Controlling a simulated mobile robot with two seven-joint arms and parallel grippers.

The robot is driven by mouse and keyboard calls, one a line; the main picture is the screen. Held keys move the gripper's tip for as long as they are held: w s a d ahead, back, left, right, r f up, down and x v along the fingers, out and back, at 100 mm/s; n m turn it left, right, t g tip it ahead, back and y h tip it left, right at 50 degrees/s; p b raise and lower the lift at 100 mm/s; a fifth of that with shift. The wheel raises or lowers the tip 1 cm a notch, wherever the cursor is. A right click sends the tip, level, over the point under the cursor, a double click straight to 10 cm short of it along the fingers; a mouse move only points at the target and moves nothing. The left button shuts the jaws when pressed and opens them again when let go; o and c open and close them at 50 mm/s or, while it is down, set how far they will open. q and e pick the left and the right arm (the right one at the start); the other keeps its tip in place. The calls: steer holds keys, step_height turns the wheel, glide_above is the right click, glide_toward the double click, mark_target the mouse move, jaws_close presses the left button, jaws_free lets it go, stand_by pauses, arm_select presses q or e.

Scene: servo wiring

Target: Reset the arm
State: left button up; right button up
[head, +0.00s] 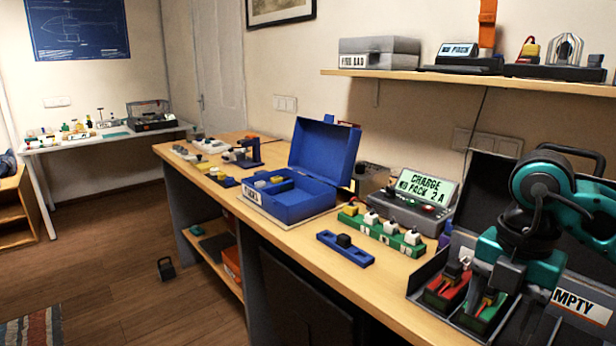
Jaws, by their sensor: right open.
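My right arm, with teal and black links, comes in from the right edge. Its right gripper (514,312) points down over the grey case at the right front of the bench, and its jaws are open. The fingertips are dark and hard to make out against the case. Close to their left, a red block (449,287) and a green block (484,314) sit in the case, each with small parts on top. I cannot tell whether the fingers touch anything. My left gripper is not in view.
The wooden bench (285,240) holds an open blue box (300,203), a blue strip (345,250), a green strip with white plugs (380,230) and a charger (413,203) reading "CHARGE NO PACK 2 A". A wall shelf (460,80) hangs above.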

steer(key=s+a+f+n+g+y, duration=0.15)
steer(key=a+y, duration=0.25)
steer(key=a, duration=0.4)
steer(key=s+a+f+n+g+y, duration=0.1)
steer(key=s+a+f+n+y, duration=0.25)
steer(key=a, duration=0.35)
steer(key=a+r+m+t+y+p, duration=0.1)
steer(key=a+r+m+t+y, duration=0.2)
steer(key=a+r+y, duration=0.75)
steer(key=w+d+f+m+t+h, duration=0.3)
steer(key=d+f+m+t+h, duration=0.15)
steer(key=f+m+t, duration=0.35)
steer(key=w+d+f+m+t+h, duration=0.3)
steer(key=d+f+m+t, duration=0.2)
steer(key=m+t, duration=0.5)
steer(key=s+d+f+m+g+h, duration=0.2)
steer(key=s+f, duration=0.2)
steer(key=f, duration=0.3)
steer(key=s+d+f+m+g+h, duration=0.2)
steer(key=s+d+f+g+h, duration=0.1)
steer(key=f, duration=0.4)
steer(key=s+d+f+m+g+h+p, duration=0.1)
steer(key=s+d+f+m+g+h, duration=0.1)
steer(key=s+f, duration=0.3)
steer(key=shift+s+d+f+m+g+h, duration=0.15)
steer(key=shift+d+f+m+g+h, duration=0.2)
steer(key=shift+f+m+h, duration=0.4)
